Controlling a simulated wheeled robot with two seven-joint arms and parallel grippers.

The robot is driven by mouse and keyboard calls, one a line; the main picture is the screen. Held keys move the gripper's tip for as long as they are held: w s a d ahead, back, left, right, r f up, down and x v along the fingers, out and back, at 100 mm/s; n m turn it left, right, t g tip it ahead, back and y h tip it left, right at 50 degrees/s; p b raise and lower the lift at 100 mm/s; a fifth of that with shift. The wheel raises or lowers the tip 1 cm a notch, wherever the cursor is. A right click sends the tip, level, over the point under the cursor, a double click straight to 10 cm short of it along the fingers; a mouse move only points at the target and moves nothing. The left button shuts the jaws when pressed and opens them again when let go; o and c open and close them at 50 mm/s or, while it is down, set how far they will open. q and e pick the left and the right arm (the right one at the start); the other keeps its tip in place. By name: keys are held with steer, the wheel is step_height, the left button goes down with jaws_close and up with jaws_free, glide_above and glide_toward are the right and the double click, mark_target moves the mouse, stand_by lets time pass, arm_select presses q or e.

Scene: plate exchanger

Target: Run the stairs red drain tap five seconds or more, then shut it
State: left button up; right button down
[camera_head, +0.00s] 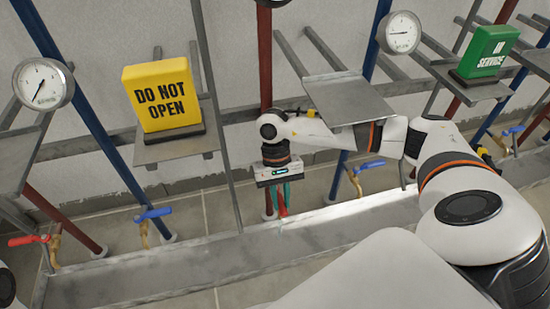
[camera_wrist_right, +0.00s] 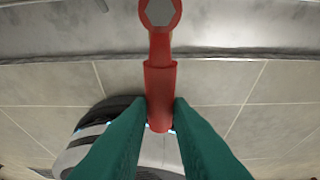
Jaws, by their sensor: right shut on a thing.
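A red tap lever (camera_wrist_right: 160,82) shows in the wrist view, with a hexagonal nut at its top end. The fingers of my right gripper (camera_wrist_right: 160,118) are shut on the lower part of the lever, one on each side. In the head view my right gripper (camera_head: 279,197) points down below the middle red pipe, with the red lever (camera_head: 283,211) between its teal fingers. The tap body is mostly hidden by the gripper. No water stream is clear to see. No label reading stairs is in view. My left gripper is not in view.
A metal trough (camera_head: 190,272) runs under the taps. A red tap (camera_head: 28,240) and blue taps (camera_head: 154,214), (camera_head: 369,165) stand nearby. A yellow DO NOT OPEN sign (camera_head: 158,95) and green SERVICE sign (camera_head: 486,52) stand on shelves. An empty shelf (camera_head: 345,98) overhangs my right forearm.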

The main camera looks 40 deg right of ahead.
steer(key=shift+d, duration=0.15)
stand_by(0.3)
steer(key=c, duration=1.3)
jaws_free()
